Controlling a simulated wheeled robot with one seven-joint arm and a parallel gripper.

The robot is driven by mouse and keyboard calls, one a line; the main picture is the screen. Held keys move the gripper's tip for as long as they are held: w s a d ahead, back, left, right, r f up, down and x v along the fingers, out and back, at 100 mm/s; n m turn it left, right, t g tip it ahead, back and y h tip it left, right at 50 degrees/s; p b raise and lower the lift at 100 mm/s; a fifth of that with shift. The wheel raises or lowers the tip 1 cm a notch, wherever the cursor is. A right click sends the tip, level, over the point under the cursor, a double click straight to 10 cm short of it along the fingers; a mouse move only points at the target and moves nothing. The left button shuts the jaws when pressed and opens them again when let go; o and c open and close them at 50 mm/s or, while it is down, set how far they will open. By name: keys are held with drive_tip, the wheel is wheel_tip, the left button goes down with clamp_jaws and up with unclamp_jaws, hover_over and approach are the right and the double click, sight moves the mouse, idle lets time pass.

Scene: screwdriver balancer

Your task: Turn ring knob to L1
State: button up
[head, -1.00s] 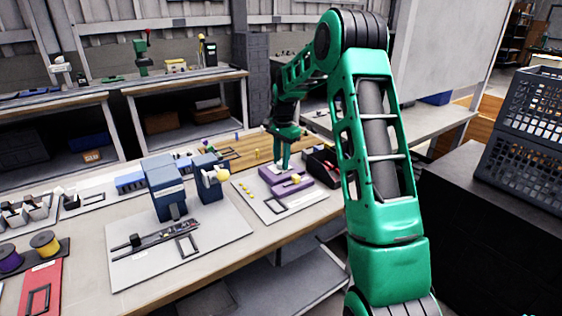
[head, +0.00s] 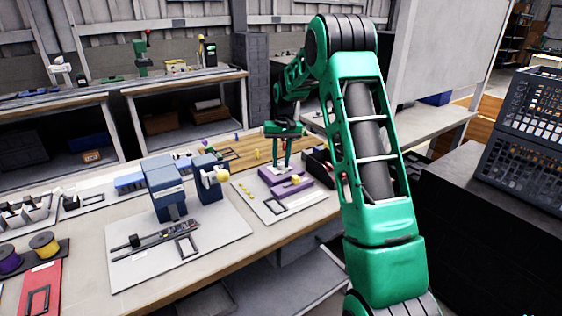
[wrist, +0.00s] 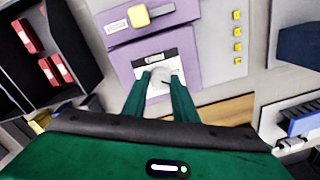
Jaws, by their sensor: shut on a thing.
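A purple device (head: 284,180) stands on a light board on the bench; it also fills the upper middle of the wrist view (wrist: 193,50). A pale, whitish ring knob (wrist: 160,76) sits on its face, in front of a white dial plate (wrist: 153,58) with dark marks. My gripper (head: 281,165) points down at the device. In the wrist view its green fingers (wrist: 159,80) are shut on the ring knob, one on each side. The marks are too small to read, so I cannot tell the knob's setting. A yellow knob (wrist: 139,16) is on the device's other part.
Several small yellow pieces (wrist: 237,45) lie in a row on the board beside the device. A black bin with red parts (wrist: 45,50) stands on the other side. A blue machine (head: 167,187) stands to the left in the head view.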

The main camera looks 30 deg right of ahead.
sight(281, 162)
drive_tip(key=n, duration=0.3)
drive_tip(key=shift+w+r+n, duration=0.15)
drive_tip(key=shift+w+n, duration=0.05)
drive_tip(key=shift+n, duration=1.9)
drive_tip(key=o, duration=1)
drive_tip(key=shift+s, duration=0.1)
drive_tip(key=shift+o, duration=0.2)
wheel_tip(281, 162, up, 10)
drive_tip(key=shift+d+r, duration=0.25)
